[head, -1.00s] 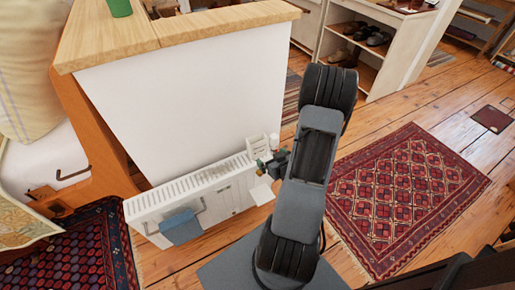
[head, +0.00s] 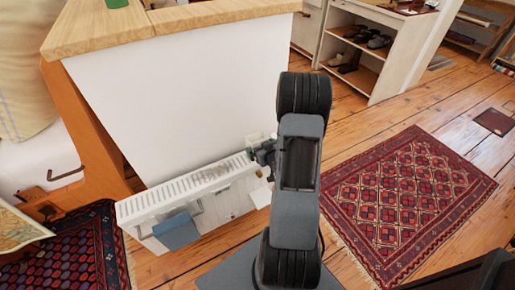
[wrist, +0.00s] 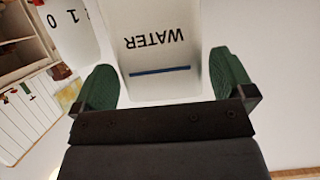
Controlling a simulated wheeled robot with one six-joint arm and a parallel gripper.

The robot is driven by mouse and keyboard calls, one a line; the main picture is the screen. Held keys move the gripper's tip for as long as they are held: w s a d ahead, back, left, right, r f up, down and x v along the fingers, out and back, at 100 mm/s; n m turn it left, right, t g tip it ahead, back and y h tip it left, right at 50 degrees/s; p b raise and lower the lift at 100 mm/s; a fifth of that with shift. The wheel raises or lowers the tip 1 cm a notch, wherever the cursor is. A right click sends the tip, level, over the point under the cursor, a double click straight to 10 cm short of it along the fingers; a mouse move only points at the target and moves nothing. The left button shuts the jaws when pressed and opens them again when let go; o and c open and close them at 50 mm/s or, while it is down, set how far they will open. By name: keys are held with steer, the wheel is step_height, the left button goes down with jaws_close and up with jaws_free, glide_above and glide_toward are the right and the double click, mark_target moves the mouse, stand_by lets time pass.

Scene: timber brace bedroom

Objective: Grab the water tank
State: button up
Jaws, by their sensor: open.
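The water tank (wrist: 158,50) is a pale, translucent box with "WATER" printed on it, upside down in the wrist view, and a dark blue line. It fills the space between the two green fingers of my gripper (wrist: 163,62). The fingers are spread, one on each side, with a visible gap at least on the left. In the head view, the tank (head: 254,140) shows small and pale at the right end of the white radiator, partly hidden by my gripper (head: 264,153).
A white radiator-like unit (head: 175,198) with a blue cloth (head: 177,232) stands against the white counter side (head: 170,100). A pale container with digits (wrist: 70,28) is left of the tank in the wrist view. A red rug (head: 410,190) lies on clear floor to the right.

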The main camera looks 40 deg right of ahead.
mark_target(260, 145)
steer(key=shift+b+x, duration=0.35)
steer(key=shift+x, duration=1.55)
steer(key=c, duration=0.8)
steer(key=shift+r, duration=0.1)
steer(key=shift+r, duration=0.15)
